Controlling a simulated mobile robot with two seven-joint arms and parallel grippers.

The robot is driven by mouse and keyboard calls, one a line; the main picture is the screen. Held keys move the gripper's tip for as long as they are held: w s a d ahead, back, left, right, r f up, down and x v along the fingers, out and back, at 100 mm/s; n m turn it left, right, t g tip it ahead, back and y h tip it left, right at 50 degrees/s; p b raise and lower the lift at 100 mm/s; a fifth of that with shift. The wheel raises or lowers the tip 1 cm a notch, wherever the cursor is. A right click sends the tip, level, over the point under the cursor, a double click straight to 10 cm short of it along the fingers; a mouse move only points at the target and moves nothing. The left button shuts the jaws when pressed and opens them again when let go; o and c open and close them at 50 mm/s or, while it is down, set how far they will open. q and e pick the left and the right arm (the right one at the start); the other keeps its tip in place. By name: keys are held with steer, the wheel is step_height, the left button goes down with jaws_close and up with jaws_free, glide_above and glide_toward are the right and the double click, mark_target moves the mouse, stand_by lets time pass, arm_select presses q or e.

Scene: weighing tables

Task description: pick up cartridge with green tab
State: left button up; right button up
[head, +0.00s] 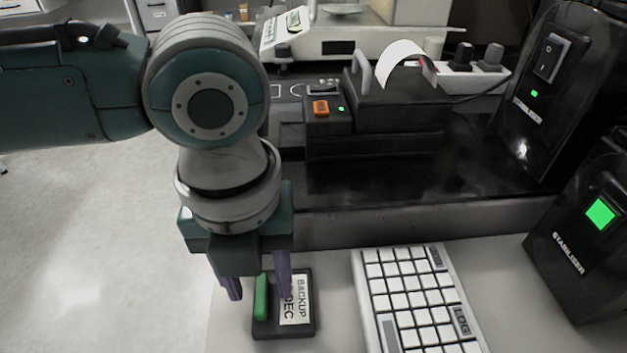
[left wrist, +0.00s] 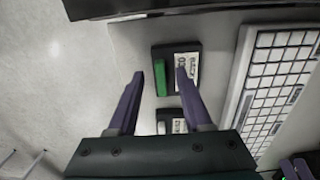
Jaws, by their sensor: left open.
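The cartridge (head: 306,327) is a flat black block with a green tab (head: 261,297) on its left side and a white label reading "BACKUP" and "DEC". It lies on the pale table. My left gripper (head: 259,294) is open above it, purple fingers pointing down. In the left wrist view the cartridge (left wrist: 158,55) lies just past the fingertips; the green tab (left wrist: 161,78) shows between the fingers (left wrist: 160,74), and the right fingertip overlaps the label. Purple parts (left wrist: 296,168) at that view's lower right corner look like my right gripper; its state is unclear.
A second labelled cartridge (left wrist: 174,114) lies nearer my left gripper's body, partly hidden; its tab colour is unclear. A white keyboard (head: 415,300) lies right of the cartridge. A black stabiliser box (head: 570,262) stands further right. A raised black bench (head: 400,180) with devices runs behind.

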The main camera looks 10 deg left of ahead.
arm_select(q)
steer(key=shift+f, duration=0.1)
steer(key=shift+c, duration=0.2)
jaws_close()
stand_by(0.4)
